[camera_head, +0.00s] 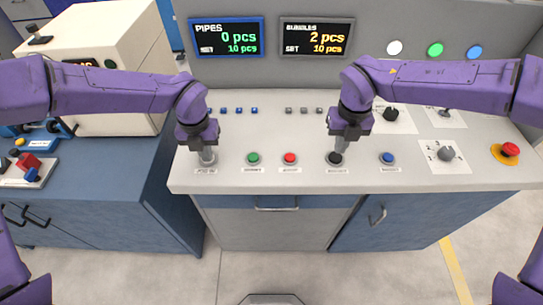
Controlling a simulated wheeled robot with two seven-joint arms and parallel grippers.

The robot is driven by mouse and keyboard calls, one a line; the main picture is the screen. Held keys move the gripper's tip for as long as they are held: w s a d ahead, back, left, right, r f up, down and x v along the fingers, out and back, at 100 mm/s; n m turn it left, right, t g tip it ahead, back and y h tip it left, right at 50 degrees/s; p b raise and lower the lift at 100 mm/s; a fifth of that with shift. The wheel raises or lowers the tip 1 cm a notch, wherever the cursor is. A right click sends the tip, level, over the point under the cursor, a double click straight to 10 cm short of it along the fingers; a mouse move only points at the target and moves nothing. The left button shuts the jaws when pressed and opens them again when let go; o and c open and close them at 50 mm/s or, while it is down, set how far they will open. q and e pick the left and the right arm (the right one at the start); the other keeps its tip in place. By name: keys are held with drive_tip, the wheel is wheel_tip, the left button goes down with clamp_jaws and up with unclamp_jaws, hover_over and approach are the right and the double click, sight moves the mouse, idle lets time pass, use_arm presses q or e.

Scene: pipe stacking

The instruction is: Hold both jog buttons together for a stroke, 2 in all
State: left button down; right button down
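My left gripper (207,152) points straight down at the left end of the front button row. Its fingers look closed together, and they cover most of the button there; the label under it is too small to read surely. My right gripper (339,143) points down over a black button (335,159), its fingers also looking closed. I cannot tell whether either tip touches or presses its button. The pipes display (226,38) reads 0 pcs, set 10 pcs. The bundles display (316,38) reads 2 pcs, set 10 pcs.
Between the grippers are a green button (253,158) and a red button (290,158). A blue button (387,158), a grey rotary knob (446,153) and a red emergency stop (508,149) lie to the right. A beige machine (110,50) stands on the left cabinet.

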drive_tip(key=shift+w+f, duration=0.15)
drive_tip(key=shift+w, duration=0.15)
use_arm(q)
wheel_tip(320, 180, up, 10)
drive_tip(key=shift+w, duration=0.15)
use_arm(e)
drive_tip(key=shift+s, duration=0.1)
use_arm(q)
drive_tip(key=shift+f, duration=0.15)
idle(0.4)
